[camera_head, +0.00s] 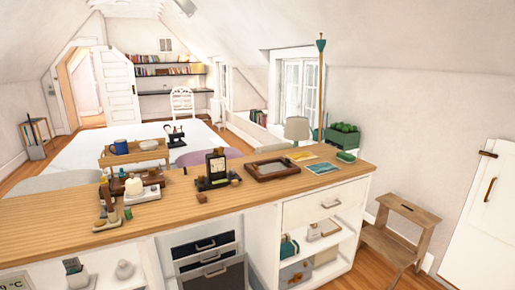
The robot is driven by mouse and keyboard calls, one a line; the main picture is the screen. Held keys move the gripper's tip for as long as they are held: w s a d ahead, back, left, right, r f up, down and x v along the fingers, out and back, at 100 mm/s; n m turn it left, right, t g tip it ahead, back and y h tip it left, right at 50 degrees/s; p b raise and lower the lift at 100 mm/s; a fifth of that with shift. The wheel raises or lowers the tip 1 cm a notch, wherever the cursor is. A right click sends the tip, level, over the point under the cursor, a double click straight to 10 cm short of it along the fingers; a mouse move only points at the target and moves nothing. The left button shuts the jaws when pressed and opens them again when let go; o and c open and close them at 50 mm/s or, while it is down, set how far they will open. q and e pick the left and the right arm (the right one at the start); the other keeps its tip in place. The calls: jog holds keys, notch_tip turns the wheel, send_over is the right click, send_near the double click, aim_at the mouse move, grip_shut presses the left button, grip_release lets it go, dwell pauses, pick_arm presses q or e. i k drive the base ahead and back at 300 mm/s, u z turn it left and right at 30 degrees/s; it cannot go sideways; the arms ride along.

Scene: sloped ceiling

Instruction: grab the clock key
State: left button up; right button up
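No clock key can be made out for certain at this size. A dark upright object with a pale face, perhaps a clock (217,163), stands on a black base near the middle of the wooden counter (75,215). A small brown piece (202,198) lies at the base's front left; I cannot tell what it is. A wooden-framed tray (291,172) lies to the right with something small and pale inside, too small to tell. Neither of my grippers shows in the head view.
A small wooden rack (150,156) and several small bottles stand on the counter's left. Flat cards (322,168) and a green object (346,156) lie at its right end. A wooden step stool (408,220) stands on the floor to the right. The counter's front strip is mostly clear.

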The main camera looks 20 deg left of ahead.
aim_at(220, 150)
jog(key=z, duration=0.6)
jog(key=i, duration=1.8)
jog(key=u, duration=0.3)
